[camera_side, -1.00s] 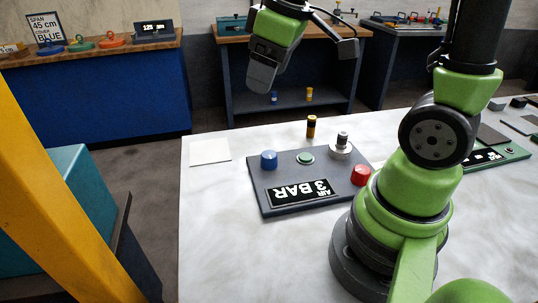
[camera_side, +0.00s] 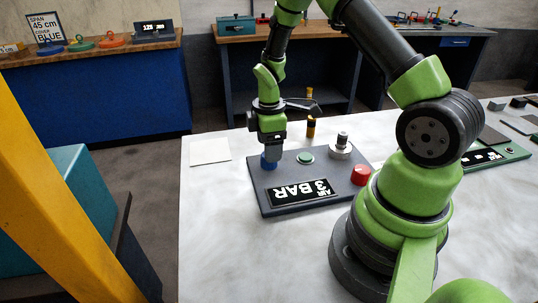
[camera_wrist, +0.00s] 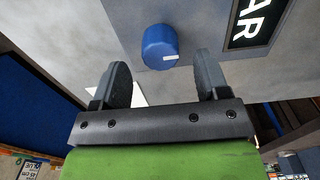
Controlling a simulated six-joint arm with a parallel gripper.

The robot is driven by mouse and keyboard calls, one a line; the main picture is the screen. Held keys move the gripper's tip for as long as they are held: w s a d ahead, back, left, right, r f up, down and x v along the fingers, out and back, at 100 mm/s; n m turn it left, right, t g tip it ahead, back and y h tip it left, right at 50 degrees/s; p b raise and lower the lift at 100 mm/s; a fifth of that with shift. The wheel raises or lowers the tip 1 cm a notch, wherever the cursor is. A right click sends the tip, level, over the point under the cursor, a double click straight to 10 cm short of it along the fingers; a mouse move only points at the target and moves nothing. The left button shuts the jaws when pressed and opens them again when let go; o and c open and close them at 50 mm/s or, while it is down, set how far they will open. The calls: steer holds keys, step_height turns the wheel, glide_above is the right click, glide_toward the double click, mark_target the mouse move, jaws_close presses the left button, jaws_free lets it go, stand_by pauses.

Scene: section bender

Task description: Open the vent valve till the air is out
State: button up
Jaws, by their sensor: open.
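The control panel (camera_side: 315,209) is a grey slab on the white table, with a display reading "AIR 3 BAR" (camera_side: 301,192). A blue knob (camera_side: 269,162) sits at its left end; in the wrist view the blue knob (camera_wrist: 160,46) carries a white mark and lies just beyond the fingertips. My gripper (camera_side: 270,150) points down over the blue knob and partly hides it. In the wrist view my gripper (camera_wrist: 160,75) is open, its two fingers apart on either side of the knob's line. Which control is the vent valve is not labelled.
The panel also has a green button (camera_side: 305,158), a metal fitting (camera_side: 341,147) and a red knob (camera_side: 361,175). A white square plate (camera_side: 210,151) lies left. The table (camera_side: 222,230) is clear at front left.

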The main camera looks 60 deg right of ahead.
steer(key=shift+f, duration=1.7)
steer(key=c, duration=0.9)
